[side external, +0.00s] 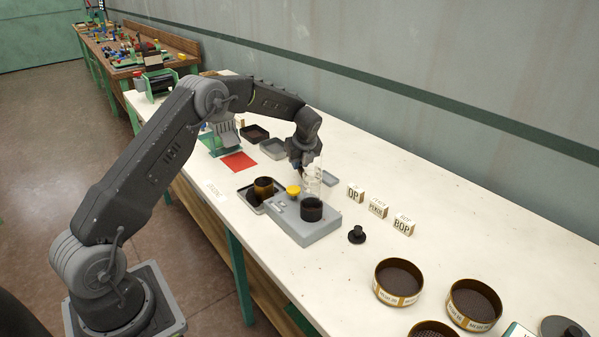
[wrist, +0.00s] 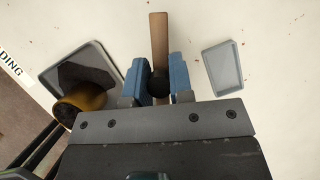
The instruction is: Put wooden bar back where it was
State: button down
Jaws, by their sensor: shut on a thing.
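My gripper (wrist: 158,82) shows in the wrist view with its two blue fingers close on either side of the wooden bar (wrist: 159,42). It is shut on the bar, which sticks out beyond the fingers toward the top of the picture. A round black piece (wrist: 159,86) sits between the fingers at the bar's near end; whether it is joined to the bar I cannot tell. In the side view my gripper (side external: 309,168) hangs near a clear cylinder at the back of a grey device (side external: 318,226). I cannot make out the bar there.
A small grey tray (wrist: 222,67) lies right of my gripper. Label blocks (side external: 377,208), a black knob (side external: 357,235) and round sieves (side external: 398,281) stand right.

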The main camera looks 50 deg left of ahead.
aim_at(300, 167)
jog(key=shift+f, duration=1.8)
jog(key=shift+f, duration=0.1)
jog(key=c, duration=1)
grip_release()
